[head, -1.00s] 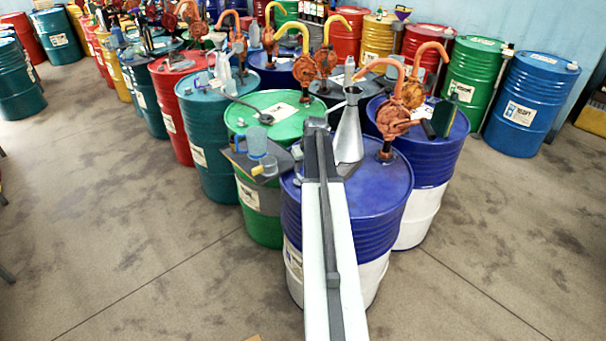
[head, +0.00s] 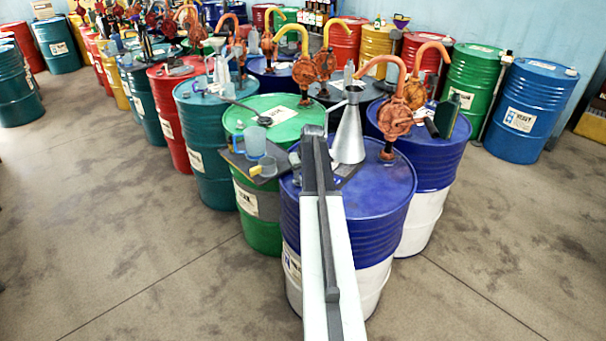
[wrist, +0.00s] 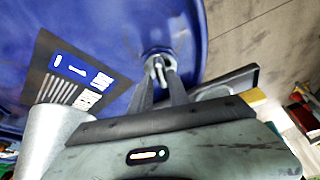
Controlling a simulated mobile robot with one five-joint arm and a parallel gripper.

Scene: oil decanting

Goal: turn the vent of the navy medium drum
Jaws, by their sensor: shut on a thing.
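The navy drum (head: 375,205) with a white lower part stands upright at front centre in the head view, under my arm. Its navy top (wrist: 110,25) fills the upper left of the wrist view. A small light metal vent (wrist: 158,62) sits near the edge of that top. My gripper (wrist: 160,78) has its two dark fingers closed on the vent. The fingers partly cover it, so its exact turn is hard to tell. In the head view my arm hides the vent and fingertips.
A grey metal funnel-shaped can (head: 348,130) stands close beside my arm. A green drum (head: 258,215) with a tray of jugs is close on the left. Open floor (head: 480,250) lies to the right.

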